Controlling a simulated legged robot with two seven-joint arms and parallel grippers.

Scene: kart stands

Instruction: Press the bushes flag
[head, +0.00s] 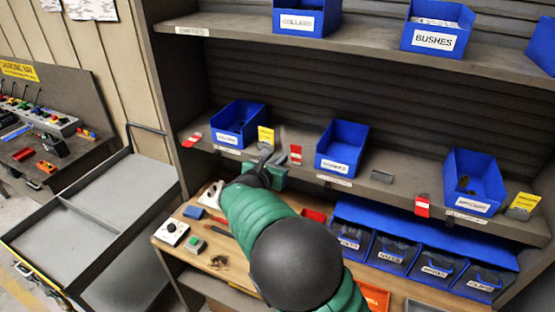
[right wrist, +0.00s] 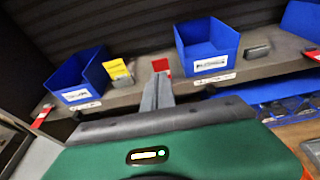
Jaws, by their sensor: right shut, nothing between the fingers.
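A blue bin on the top shelf carries the label BUSHES (head: 433,40). Along the middle shelf's front edge sit small flags: a red flag (head: 192,139) at the left, a yellow flag (head: 266,136), a red flag (head: 295,154), a grey flag (head: 382,176), another red flag (head: 422,205) and a yellow flag (head: 522,205). Which one is the bushes flag I cannot read. My right gripper (head: 266,156) is shut and empty, its tips close to the yellow flag. In the right wrist view its fingers (right wrist: 158,80) point just below a red flag (right wrist: 161,66); contact cannot be told.
Blue bins stand on the middle shelf (head: 400,193). Below are more blue bins (head: 392,252) and a wooden worktop (head: 172,258) with small parts. A grey cart (head: 110,200) stands at the left. The upper shelf (head: 350,45) overhangs the middle one.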

